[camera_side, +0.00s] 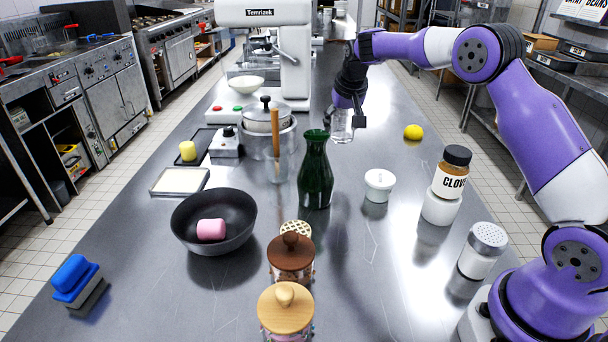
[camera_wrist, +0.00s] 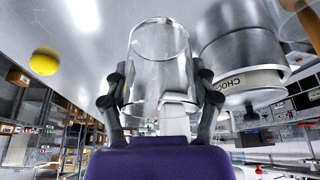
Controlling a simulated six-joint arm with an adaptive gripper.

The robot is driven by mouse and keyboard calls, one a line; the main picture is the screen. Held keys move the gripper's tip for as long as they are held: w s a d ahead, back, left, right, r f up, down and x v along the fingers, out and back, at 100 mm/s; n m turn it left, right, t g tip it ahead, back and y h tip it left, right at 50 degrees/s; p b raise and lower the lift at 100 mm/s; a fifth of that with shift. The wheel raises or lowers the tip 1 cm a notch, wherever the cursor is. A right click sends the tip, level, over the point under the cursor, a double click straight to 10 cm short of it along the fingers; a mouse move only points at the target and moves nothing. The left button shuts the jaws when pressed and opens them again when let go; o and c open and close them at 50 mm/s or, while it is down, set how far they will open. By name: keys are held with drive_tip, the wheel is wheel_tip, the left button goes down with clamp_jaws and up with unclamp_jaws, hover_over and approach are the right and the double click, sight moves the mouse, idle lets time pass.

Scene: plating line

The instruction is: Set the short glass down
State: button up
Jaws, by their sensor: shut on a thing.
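The short glass (camera_side: 342,126) is clear and sits between the fingers of my gripper (camera_side: 347,118), behind and right of the green bottle in the side view. In the wrist view the glass (camera_wrist: 160,62) fills the middle, with one dark finger of my gripper (camera_wrist: 160,98) pressed on each side of it. The glass looks roughly upright in the side view. Whether its base touches the steel table (camera_side: 385,150) or hangs a little above it, I cannot tell.
A green bottle (camera_side: 315,175) stands close in front, left of the glass. A lemon (camera_side: 413,132) lies to the right, and a white tub (camera_side: 379,184) stands nearer. A metal pot (camera_side: 285,140) is to the left. Bare table lies between glass and lemon.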

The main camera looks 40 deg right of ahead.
wheel_tip(320, 180, down, 9)
drive_tip(key=shift+r, duration=0.15)
idle(0.4)
drive_tip(key=o, duration=1.3)
